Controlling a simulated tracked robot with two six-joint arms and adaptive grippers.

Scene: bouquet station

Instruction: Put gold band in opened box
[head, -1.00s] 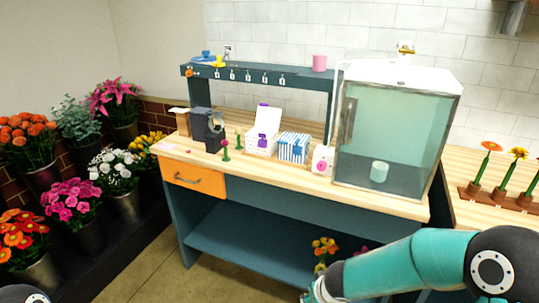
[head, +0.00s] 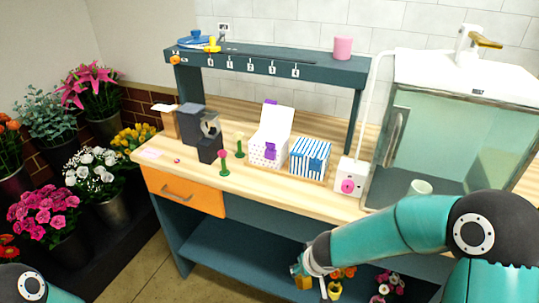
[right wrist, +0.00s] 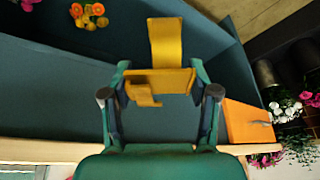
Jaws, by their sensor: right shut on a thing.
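The opened box (head: 268,152) is white with purple spots and a purple clasp, and stands on the wooden worktop with its lid raised. My right gripper (head: 306,271) is in front of the bench, below the worktop edge. It is shut on the gold band (head: 302,281), a folded yellow-gold strip. In the right wrist view the gold band (right wrist: 164,42) sits between the fingers of my right gripper (right wrist: 158,84), with part sticking out past them. The inside of the box is mostly hidden. Only a bit of my left arm shows at the lower left; its gripper is out of view.
A blue-striped box (head: 311,158) stands right of the opened box, then a white dispenser (head: 350,178) and a glass cabinet (head: 425,140). A dark holder (head: 208,140) and small flowers stand left. An orange drawer (head: 185,193) and lower shelf (head: 235,252) are below.

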